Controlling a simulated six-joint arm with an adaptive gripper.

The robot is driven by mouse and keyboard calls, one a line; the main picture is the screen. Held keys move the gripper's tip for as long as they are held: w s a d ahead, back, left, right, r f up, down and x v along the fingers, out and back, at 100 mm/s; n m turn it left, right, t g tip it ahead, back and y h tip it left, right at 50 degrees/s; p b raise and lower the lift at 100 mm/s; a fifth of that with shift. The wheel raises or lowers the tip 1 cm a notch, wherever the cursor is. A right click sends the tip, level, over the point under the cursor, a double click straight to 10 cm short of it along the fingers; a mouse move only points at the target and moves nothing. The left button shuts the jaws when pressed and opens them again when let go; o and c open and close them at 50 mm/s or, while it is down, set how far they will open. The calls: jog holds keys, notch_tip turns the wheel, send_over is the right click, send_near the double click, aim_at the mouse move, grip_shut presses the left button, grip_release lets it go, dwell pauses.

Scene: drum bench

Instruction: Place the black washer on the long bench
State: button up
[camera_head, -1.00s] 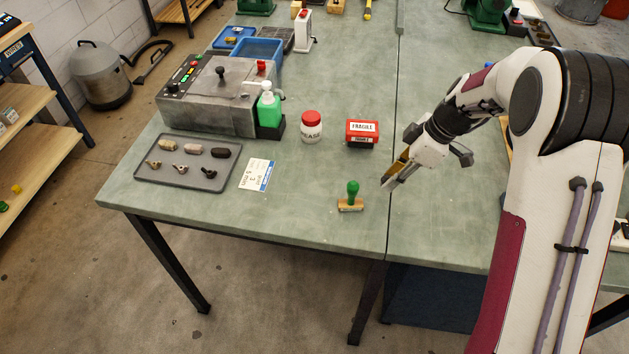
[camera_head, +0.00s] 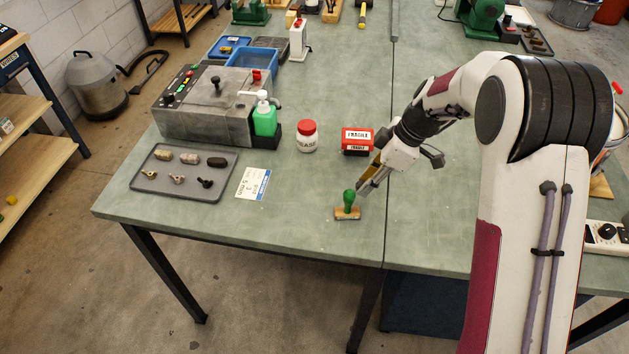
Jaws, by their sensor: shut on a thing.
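My gripper (camera_head: 364,189) is low over the front part of the green-topped bench (camera_head: 300,220), pointing down and left. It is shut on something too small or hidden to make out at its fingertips. The fingertips are close to the green-handled stamp (camera_head: 347,204); I cannot tell whether they touch it. I cannot make out a black washer anywhere in view.
A red FRAGILE box (camera_head: 357,141) and a red-lidded white jar (camera_head: 307,137) stand behind the gripper. A grey tray (camera_head: 140,186) with several small parts, a card (camera_head: 253,184) and a metal machine (camera_head: 205,118) are left. Bare bench lies between card and stamp.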

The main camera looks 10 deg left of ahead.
send_near(309, 190)
notch_tip(309, 190, down, 2)
jog(key=shift+d+f, duration=0.2)
jog(key=shift+a, duration=0.55)
jog(key=shift+a+f, duration=0.2)
jog(key=shift+a, duration=0.65)
jog(key=shift+d+f, duration=0.1)
jog(key=shift+f, duration=1.25)
jog(key=shift+f, duration=0.15)
jog(key=o, duration=0.7)
